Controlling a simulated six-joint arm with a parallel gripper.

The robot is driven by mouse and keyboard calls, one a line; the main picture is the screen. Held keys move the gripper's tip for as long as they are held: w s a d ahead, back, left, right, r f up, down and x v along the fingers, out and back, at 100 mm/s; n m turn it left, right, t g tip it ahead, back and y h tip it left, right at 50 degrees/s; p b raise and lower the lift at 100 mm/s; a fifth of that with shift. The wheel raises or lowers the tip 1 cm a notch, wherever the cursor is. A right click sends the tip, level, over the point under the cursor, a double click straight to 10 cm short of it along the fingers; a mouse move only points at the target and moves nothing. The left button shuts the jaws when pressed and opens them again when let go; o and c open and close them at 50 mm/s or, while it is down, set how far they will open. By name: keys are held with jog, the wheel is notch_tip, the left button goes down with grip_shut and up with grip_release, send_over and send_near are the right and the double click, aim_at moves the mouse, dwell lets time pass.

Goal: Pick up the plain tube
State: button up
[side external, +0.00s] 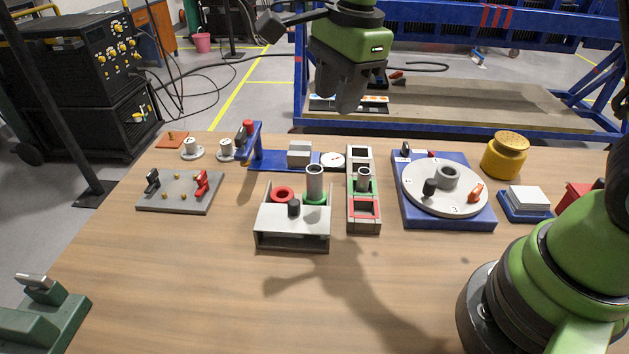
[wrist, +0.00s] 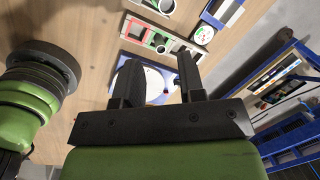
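Two grey tubes stand upright in the side view. A taller tube (side external: 315,181) stands at a green ring (side external: 316,198) by the grey stand (side external: 291,228). A shorter tube (side external: 363,179) stands in a green-framed slot of the narrow rack (side external: 363,221). I cannot tell which is the plain one. My gripper (side external: 338,100) is high above the far side of the table, fingers pointing down, apart from both tubes. In the wrist view my gripper (wrist: 158,82) has its fingers spread with nothing held; the rack (wrist: 133,29) shows beyond them.
A white turntable (side external: 455,200) on a blue base, with a grey collar (side external: 447,176), sits right of the rack. A blue post fixture (side external: 254,147) rises behind the stand. A yellow canister (side external: 505,158) stands at right, a clamp plate (side external: 181,194) at left.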

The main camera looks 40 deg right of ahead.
aim_at(314, 182)
jog(key=w+f+m, duration=0.1)
jog(key=f, duration=0.1)
jog(key=w+f+m+g, duration=0.1)
jog(key=f+m, duration=0.1)
jog(key=f, duration=0.1)
jog(key=w+a+f+m, duration=0.1)
jog(key=f, duration=0.2)
jog(key=shift+w+a+m+g+h, duration=0.1)
jog(key=shift+w+m+g+h, duration=0.05)
jog(key=shift+m+g+h, duration=0.2)
notch_tip(314, 182, down, 5)
jog(key=shift+r, duration=0.2)
notch_tip(314, 182, down, 6)
jog(key=shift+w+r, duration=0.1)
jog(key=shift+r, duration=0.05)
jog(key=shift+c, duration=0.2)
jog(key=c, duration=0.6)
jog(key=shift+r, duration=0.15)
